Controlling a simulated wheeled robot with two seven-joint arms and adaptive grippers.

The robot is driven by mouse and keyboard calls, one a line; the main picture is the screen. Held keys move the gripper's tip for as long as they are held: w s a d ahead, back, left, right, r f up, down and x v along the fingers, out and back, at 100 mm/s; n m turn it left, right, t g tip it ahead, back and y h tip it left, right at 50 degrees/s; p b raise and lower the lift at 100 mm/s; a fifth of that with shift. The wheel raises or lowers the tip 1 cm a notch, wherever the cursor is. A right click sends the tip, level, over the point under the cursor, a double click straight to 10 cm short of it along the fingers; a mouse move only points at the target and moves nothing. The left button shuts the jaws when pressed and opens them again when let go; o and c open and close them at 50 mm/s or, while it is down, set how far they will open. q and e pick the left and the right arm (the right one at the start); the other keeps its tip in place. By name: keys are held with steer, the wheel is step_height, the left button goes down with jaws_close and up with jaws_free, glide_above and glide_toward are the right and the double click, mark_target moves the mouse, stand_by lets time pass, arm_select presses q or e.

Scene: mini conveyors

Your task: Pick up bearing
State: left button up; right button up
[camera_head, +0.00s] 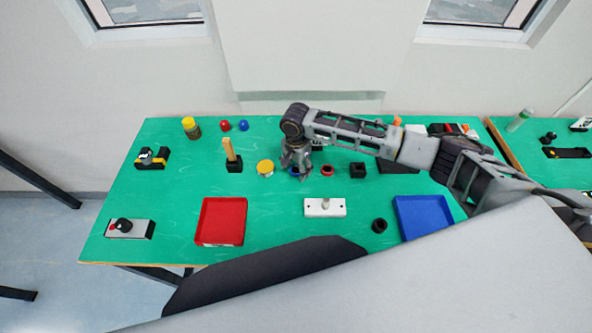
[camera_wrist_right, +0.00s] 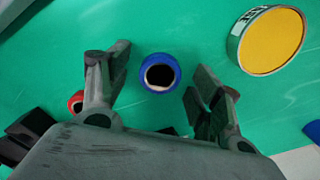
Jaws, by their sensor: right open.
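A blue ring-shaped part with a dark hole, which looks like a bearing (camera_wrist_right: 159,56), lies on the green table between the spread fingers of my right gripper (camera_wrist_right: 157,80). In the head view the right gripper (camera_head: 296,168) points down over it, and the blue ring (camera_head: 294,172) is partly hidden by the fingers. The fingers are open and no contact shows. A similar red ring (camera_head: 327,171) lies just to the right; it is partly hidden behind a finger in the wrist view (camera_wrist_right: 75,103). My left gripper is not in view.
A yellow-topped tin (camera_head: 265,168) stands close to the left of the gripper, and a black block (camera_head: 357,170) stands to the right. A red tray (camera_head: 221,222), a white fixture (camera_head: 325,208) and a blue tray (camera_head: 422,216) lie nearer the front of the green table (camera_head: 170,205).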

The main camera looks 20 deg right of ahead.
stand_by(0.3)
steer(key=c, duration=1.1)
step_height(320, 180, up, 10)
steer(key=shift+b, duration=0.35)
steer(key=shift+r, duration=0.1)
